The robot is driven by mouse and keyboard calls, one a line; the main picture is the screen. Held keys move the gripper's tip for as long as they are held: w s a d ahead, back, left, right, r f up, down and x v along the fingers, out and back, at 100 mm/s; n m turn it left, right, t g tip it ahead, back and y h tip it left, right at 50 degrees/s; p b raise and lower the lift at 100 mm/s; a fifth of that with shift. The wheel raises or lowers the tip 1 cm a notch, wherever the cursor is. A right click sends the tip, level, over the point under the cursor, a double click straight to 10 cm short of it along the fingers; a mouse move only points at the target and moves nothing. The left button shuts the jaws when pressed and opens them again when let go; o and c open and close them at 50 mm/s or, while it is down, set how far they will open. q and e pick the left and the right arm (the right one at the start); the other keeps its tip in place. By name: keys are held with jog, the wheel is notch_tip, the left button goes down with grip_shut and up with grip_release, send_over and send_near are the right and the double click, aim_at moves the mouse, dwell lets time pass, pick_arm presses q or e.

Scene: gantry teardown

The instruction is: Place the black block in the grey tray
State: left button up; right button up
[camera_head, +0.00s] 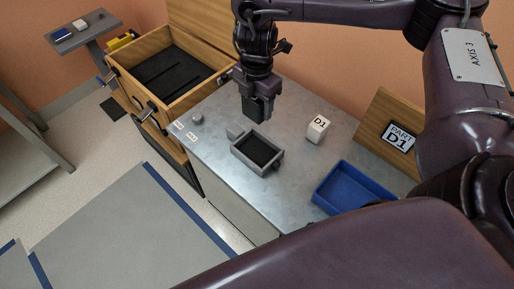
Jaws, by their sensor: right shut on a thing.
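The grey tray (279,160) is a small open box with a dark inside, standing on the metal tabletop. My right gripper (257,98) points down above the tabletop, just behind the tray in the view. It is shut on the black block (258,110), which is dark against the dark fingers, so its edges are hard to tell. The block appears to be above and apart from the tray. My left gripper is not in view.
A white block marked D1 (317,130) stands right of the grey tray. A blue tray (347,187) lies nearer the front right. An open wooden drawer (205,99) adjoins the tabletop.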

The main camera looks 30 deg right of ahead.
notch_tip(320, 180, down, 14)
jog(key=b, duration=0.3)
jog(key=shift+f+b, duration=0.25)
jog(key=shift+b, duration=0.1)
jog(key=shift+f+b, duration=0.7)
jog(key=shift+f, duration=1.2)
jog(key=shift+f, duration=0.1)
jog(key=o, duration=1.1)
notch_tip(320, 180, up, 12)
jog(key=p, duration=0.3)
jog(key=shift+p, duration=0.35)
jog(key=shift+s, duration=0.1)
